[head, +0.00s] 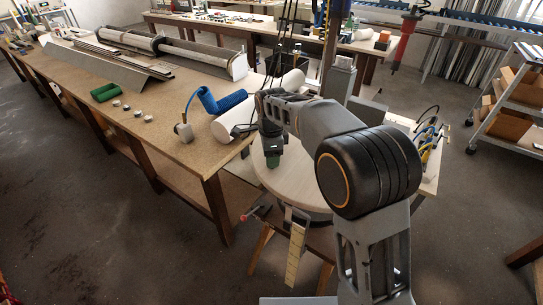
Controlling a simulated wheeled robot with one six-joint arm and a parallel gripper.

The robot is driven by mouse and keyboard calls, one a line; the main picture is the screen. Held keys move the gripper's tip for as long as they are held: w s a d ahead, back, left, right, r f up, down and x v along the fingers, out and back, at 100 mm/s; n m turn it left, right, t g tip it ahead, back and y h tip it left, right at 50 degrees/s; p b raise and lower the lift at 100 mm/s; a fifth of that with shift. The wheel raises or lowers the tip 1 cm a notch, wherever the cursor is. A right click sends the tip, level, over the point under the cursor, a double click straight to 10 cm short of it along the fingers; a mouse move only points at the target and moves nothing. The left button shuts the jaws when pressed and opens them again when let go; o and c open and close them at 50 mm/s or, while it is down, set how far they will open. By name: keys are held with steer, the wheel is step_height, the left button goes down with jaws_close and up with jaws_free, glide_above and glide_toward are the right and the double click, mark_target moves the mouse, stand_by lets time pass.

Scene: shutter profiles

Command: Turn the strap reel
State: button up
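A large pale round disc (300,187) lies flat on a stand at the end of the long workbench. It may be the strap reel, but I cannot be sure. A yellow strip (296,256) in a metal holder hangs at its near edge. My gripper (273,163) points down over the left part of the disc, with a green piece at its tip. I cannot tell whether it touches the disc or whether its fingers are open. My arm hides the disc's right side.
White rolls (236,122) lie beside the disc. A shelf trolley (510,100) stands right. Floor at the lower left is clear.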

steer(key=shift+s, duration=0.1)
step_height(320, 180, up, 14)
steer(key=shift+f+b, duration=0.1)
steer(key=shift+b, duration=0.2)
stand_by(0.4)
